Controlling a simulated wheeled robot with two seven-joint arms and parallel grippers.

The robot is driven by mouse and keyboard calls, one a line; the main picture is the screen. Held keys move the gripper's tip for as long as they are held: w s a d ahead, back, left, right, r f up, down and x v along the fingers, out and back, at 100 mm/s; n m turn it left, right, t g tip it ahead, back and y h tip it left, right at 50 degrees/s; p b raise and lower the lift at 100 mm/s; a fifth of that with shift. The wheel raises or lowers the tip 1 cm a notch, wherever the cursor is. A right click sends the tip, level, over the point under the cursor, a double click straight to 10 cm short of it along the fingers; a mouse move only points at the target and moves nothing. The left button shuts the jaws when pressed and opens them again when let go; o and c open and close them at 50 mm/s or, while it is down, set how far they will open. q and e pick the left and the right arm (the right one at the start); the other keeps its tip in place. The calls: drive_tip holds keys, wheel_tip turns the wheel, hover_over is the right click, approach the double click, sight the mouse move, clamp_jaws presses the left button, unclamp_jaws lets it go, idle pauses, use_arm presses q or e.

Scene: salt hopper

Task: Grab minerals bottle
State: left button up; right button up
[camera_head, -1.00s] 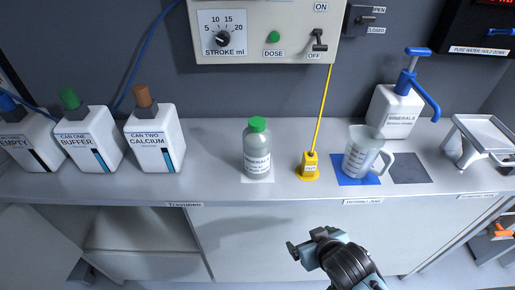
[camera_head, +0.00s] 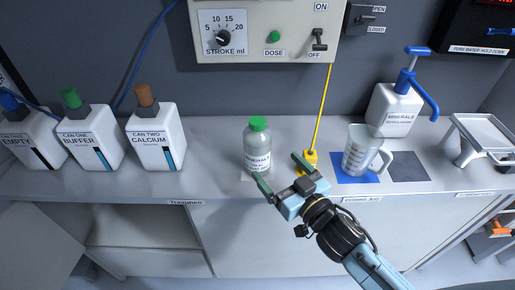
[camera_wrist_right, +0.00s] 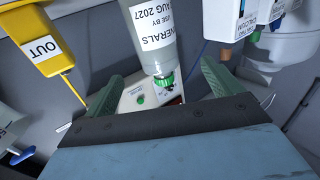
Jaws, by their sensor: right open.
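The minerals bottle (camera_head: 257,152) is a clear, upright bottle with a green cap and a white label, standing on a white patch on the bench. My right gripper (camera_head: 280,169) is open and empty, just in front and to the right of the bottle. Its left fingertip overlaps the bottle's lower edge in the head view; I cannot tell whether they touch. In the right wrist view the bottle (camera_wrist_right: 151,38) appears upside down, cap down, in line with the gap between the open fingers (camera_wrist_right: 162,88). My left gripper is not in view.
The yellow OUT block (camera_head: 311,157) with its yellow line stands close right of the bottle, behind my right finger. A clear jug (camera_head: 357,150) stands on a blue mat further right. Three white cans (camera_head: 155,145) stand left. The bench left of the bottle is clear.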

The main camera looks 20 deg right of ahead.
sight(264, 151)
drive_tip(key=x, duration=0.7)
drive_tip(key=shift+w, duration=0.2)
drive_tip(key=shift+d+x, duration=0.15)
drive_tip(key=shift+x, duration=1.2)
drive_tip(key=shift+d+x, duration=0.1)
drive_tip(key=shift+x, duration=1.2)
drive_tip(key=shift+f, duration=0.15)
drive_tip(key=shift+w, duration=0.1)
drive_tip(key=c, duration=1.4)
